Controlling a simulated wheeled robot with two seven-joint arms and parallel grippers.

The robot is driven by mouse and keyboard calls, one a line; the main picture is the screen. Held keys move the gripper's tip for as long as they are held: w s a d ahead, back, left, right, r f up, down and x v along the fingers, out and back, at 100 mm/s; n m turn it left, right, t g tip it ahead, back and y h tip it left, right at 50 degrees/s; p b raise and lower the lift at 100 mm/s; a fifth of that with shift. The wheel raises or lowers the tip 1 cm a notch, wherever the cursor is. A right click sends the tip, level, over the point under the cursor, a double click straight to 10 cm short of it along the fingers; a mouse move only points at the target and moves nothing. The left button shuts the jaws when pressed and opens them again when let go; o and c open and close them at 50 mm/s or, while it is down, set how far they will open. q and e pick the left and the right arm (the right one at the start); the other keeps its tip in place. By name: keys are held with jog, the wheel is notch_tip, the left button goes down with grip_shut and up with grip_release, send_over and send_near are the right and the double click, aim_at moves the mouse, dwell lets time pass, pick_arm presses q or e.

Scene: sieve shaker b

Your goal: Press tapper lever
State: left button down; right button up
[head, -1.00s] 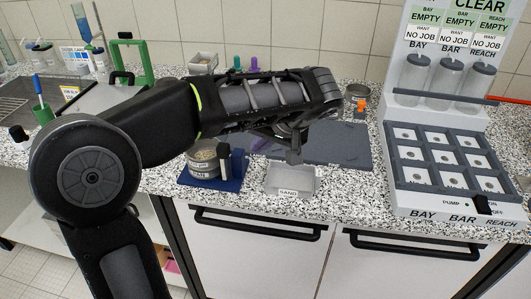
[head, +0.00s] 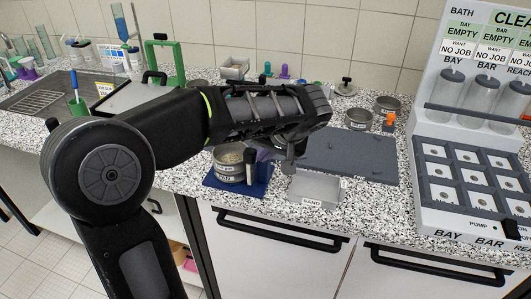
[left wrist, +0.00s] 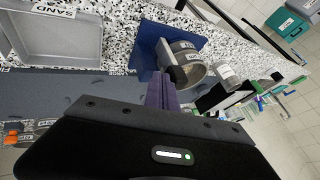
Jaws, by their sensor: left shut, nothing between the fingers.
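The sieve tapper has a blue base (head: 222,186) on the counter's front part. A metal sieve pan (head: 229,168) with a label sits on it, and a dark upright lever (head: 249,163) stands at its right side. In the left wrist view, the lever's black end (left wrist: 178,76) shows beside the pan (left wrist: 188,62). My left gripper (head: 264,155) is shut and empty, its purple fingers just right of the lever. In the left wrist view, the fingertips (left wrist: 160,76) are close to the lever end; I cannot tell whether they touch. My right gripper is out of view.
A white rack (head: 465,190) stands at the right, a sink (head: 45,92) at the left.

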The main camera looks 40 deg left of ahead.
pick_arm(q)
jog(key=h, duration=0.1)
jog(key=a, duration=0.1)
jog(key=a+r+h+b, duration=0.1)
jog(key=shift+s+n+t+h, duration=0.3)
jog(key=shift+s+t, duration=0.05)
jog(key=shift+t, duration=0.05)
jog(key=shift+a+r+h, duration=0.1)
jog(key=shift+a+h, duration=0.15)
jog(key=shift+h, duration=0.15)
jog(key=shift+r+p, duration=0.55)
jog(key=shift+r, duration=0.3)
